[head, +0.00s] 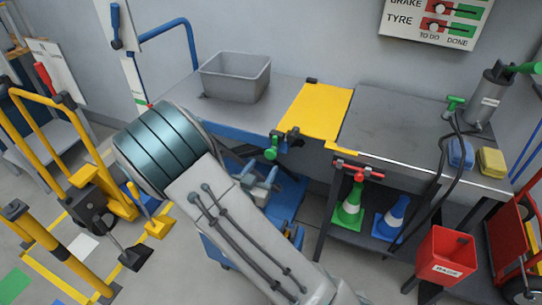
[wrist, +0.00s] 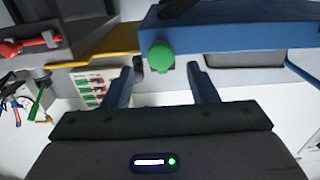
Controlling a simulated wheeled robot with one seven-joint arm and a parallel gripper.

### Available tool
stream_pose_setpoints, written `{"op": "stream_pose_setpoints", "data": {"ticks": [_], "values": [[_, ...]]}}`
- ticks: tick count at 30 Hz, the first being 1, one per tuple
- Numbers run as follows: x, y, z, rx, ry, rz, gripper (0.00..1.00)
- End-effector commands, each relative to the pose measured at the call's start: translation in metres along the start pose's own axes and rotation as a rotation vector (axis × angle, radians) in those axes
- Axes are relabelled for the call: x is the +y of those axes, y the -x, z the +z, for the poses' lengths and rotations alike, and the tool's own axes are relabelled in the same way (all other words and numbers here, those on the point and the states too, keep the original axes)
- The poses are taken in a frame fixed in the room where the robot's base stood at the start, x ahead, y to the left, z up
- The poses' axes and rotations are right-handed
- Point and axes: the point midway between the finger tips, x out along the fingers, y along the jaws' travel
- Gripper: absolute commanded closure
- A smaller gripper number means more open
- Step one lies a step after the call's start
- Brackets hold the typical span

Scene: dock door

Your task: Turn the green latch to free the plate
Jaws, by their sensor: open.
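The green latch has a round green knob (head: 272,152) on the front edge of the blue-edged left bench, beside the yellow plate (head: 322,110). The plate lies flat, bridging the left bench and the grey right bench. In the wrist view, the latch's green knob (wrist: 160,57) sits just ahead of my gripper (wrist: 160,72), centred between the two fingertips. My gripper is open with nothing between its fingers, and I see no clear contact with the knob. In the head view my arm hides much of the area below the latch.
A red handle (head: 357,172) is on the right bench's front edge; it also shows in the wrist view (wrist: 28,46). A grey bin (head: 235,78) stands on the left bench. Green and blue cones (head: 349,205) stand below the right bench.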

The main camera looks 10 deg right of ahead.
Motion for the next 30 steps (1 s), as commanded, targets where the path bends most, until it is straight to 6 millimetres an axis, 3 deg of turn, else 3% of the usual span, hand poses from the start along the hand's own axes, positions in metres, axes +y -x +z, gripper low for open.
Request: {"op": "stream_pose_setpoints", "data": {"ticks": [3, 9, 15, 23, 27, 30], "values": [[0.001, -0.026, 0.000, 0.001, -0.001, 0.003, 0.47], [0.000, -0.056, 0.000, 0.000, -0.001, 0.001, 0.47], [0.000, -0.067, 0.000, -0.001, 0.000, -0.001, 0.47], [0.000, -0.068, 0.000, -0.001, 0.000, -0.002, 0.47], [0.000, -0.068, 0.000, -0.001, 0.000, -0.001, 0.86], [0.000, -0.068, 0.000, -0.001, 0.000, -0.001, 0.89]]}}
